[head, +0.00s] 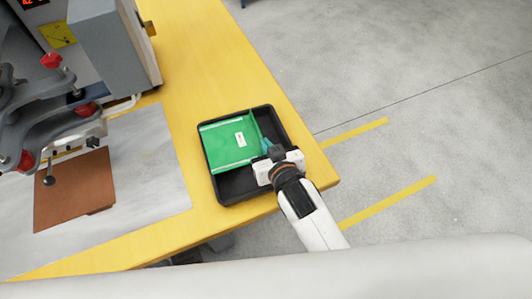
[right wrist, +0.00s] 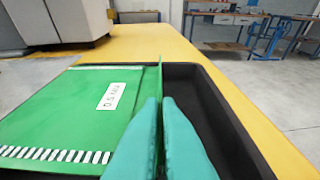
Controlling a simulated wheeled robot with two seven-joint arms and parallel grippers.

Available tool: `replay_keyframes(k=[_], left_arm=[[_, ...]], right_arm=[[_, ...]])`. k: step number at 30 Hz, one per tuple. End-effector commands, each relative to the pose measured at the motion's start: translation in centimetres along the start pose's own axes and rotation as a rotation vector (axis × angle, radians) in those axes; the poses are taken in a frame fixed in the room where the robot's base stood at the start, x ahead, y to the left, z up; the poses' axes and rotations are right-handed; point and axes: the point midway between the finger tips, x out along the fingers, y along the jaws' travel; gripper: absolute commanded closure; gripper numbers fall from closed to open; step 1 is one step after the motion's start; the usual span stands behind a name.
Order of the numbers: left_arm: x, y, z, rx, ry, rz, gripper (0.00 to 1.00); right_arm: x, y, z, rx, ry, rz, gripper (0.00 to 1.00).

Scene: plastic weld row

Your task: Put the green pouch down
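The green pouch (head: 229,141) lies in the black tray (head: 230,199) on the yellow table. It has a white label and pale striped edges. My right gripper (head: 268,147) reaches in over the tray's right side. In the right wrist view its teal fingers (right wrist: 160,125) are close together, with a thin upright green edge of the pouch (right wrist: 75,110) between them. The rest of the pouch looks flat and low inside the tray walls; I cannot tell whether its underside touches the tray floor. My left gripper is not in view.
A grey machine (head: 112,45) stands at the table's back left. Clamps with red knobs (head: 50,61) and a brown plate (head: 76,190) are at the left. The table's right edge runs close beside the tray, with open grey floor (head: 400,100) beyond.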

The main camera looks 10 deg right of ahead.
Motion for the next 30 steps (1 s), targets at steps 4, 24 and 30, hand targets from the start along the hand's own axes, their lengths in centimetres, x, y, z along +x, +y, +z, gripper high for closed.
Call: replay_keyframes(k=[4,24,30], left_arm=[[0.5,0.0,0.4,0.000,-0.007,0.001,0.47],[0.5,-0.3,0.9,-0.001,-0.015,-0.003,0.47],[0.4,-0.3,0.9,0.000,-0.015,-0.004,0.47]], right_arm=[[0.9,-0.1,-2.4,-0.001,0.006,-0.001,1.00],[1.1,-0.1,-3.1,-0.001,0.003,-0.001,0.75],[-0.2,0.0,-3.1,0.000,0.004,0.000,0.75]])
